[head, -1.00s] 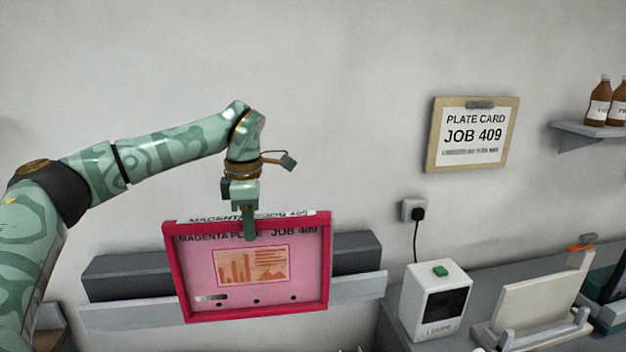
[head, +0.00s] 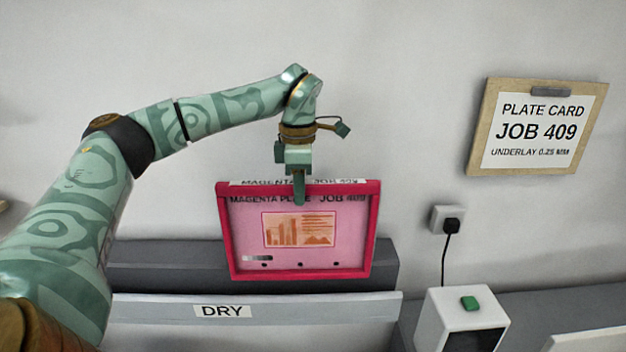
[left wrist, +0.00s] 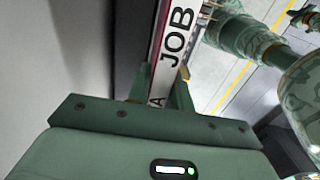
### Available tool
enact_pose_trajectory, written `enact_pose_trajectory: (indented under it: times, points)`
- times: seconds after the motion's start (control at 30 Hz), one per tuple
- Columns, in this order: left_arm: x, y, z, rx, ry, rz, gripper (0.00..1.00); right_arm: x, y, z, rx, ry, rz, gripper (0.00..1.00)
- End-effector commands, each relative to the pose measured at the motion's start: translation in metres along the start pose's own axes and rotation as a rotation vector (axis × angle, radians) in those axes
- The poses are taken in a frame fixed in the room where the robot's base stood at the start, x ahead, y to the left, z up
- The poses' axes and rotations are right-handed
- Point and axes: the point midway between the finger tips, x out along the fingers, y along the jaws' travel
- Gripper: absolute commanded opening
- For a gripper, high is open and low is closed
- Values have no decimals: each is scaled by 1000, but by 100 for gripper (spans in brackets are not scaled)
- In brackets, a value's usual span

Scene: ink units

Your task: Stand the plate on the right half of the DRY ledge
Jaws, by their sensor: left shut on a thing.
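The plate (head: 340,238) is a pink panel in a magenta frame, marked "MAGENTA PLATE JOB 409". My left gripper (head: 299,192) is shut on the middle of its top edge and holds it nearly upright. The left wrist view shows the fingers (left wrist: 161,85) on either side of the plate's labelled top edge (left wrist: 172,45). The DRY ledge (head: 300,308) is a grey shelf with a "DRY" label on its front, below the plate. The plate is in front of the ledge's dark back part, over its right half. Whether its bottom edge touches the ledge I cannot tell.
A white box with a green button (head: 462,315) stands right of the ledge on a grey counter (head: 545,305). A wall socket with a plug (head: 449,220) is above it. A "PLATE CARD JOB 409" board (head: 537,127) hangs on the wall. The ledge's left part looks bare.

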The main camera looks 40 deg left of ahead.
Motion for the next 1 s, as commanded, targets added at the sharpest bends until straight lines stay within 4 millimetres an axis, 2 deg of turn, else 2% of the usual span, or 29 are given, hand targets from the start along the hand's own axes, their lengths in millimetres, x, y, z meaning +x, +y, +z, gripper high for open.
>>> enact_pose_trajectory:
  times: [0.23, 0.53, 1.0]
  points:
    - [6, 0, 0, 0, -1, 1, 0, 8, -4, 8, 0, -11, -5, 0]
    - [34, 0, 0, 0, 0, 1, 0, 43, -6, 15, -1, -16, -6, 0]
    - [84, 0, 0, 1, 0, -1, 0, 51, -6, 15, -1, -16, -6, 0]
